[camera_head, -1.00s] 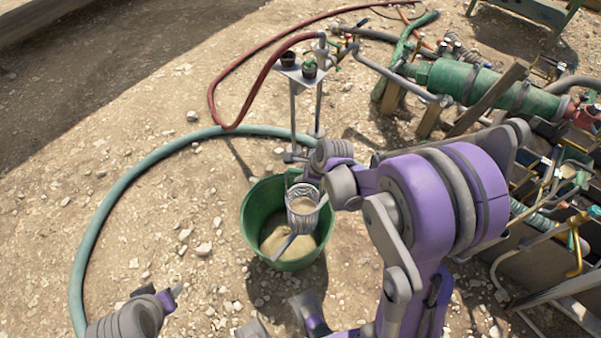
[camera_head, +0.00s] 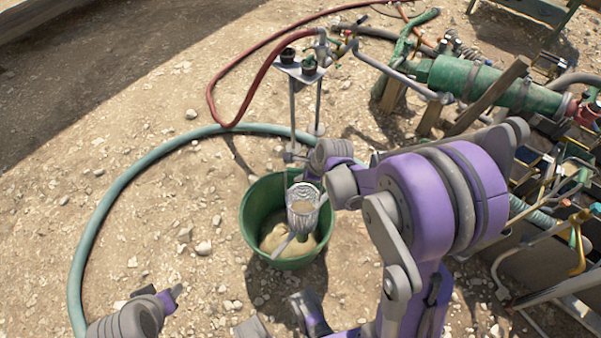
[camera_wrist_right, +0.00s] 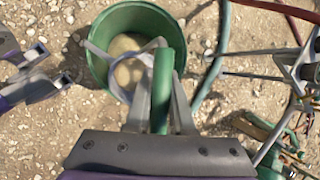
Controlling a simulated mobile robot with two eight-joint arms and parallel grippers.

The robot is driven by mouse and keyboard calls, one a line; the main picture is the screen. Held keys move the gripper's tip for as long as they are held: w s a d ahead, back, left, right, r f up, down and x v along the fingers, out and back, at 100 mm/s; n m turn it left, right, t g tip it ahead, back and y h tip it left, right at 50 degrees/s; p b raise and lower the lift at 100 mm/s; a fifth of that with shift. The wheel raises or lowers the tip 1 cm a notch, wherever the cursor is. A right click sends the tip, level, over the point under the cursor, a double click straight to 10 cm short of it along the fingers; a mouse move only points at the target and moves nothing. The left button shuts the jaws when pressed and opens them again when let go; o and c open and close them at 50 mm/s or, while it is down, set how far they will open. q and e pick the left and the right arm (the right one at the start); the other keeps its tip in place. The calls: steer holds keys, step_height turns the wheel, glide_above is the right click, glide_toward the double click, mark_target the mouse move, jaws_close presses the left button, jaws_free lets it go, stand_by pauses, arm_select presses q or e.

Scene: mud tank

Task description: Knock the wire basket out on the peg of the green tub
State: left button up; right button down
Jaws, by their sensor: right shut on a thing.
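The wire basket (camera_head: 304,211) is a pale mesh cup with tan material showing through it. It hangs over the green tub (camera_head: 250,221), its lower end within the tub's outline. My right gripper (camera_head: 325,199) is shut on the basket's green handle (camera_wrist_right: 163,82), seen in the right wrist view. Sandy material (camera_head: 275,238) lies in the tub. A grey strip (camera_head: 282,246) shows below the basket; I cannot tell whether it is the peg or whether the basket touches it. My left gripper (camera_head: 162,294) is open and empty, left of the tub.
A small stand (camera_head: 297,72) with two dark pots rises behind the tub. A teal hose (camera_head: 100,208) curves around the left, and a red hose (camera_head: 212,95) lies behind. Green pipework (camera_head: 490,88) and a rack crowd the right.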

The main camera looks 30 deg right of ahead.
step_height(320, 180, up, 9)
steer(key=p, duration=0.6)
steer(key=shift+r, duration=0.1)
stand_by(0.3)
step_height(320, 180, down, 6)
steer(key=b, duration=0.4)
steer(key=shift+r, duration=0.2)
steer(key=shift+f+b, duration=0.35)
steer(key=shift+b, duration=0.15)
steer(key=shift+f, duration=0.15)
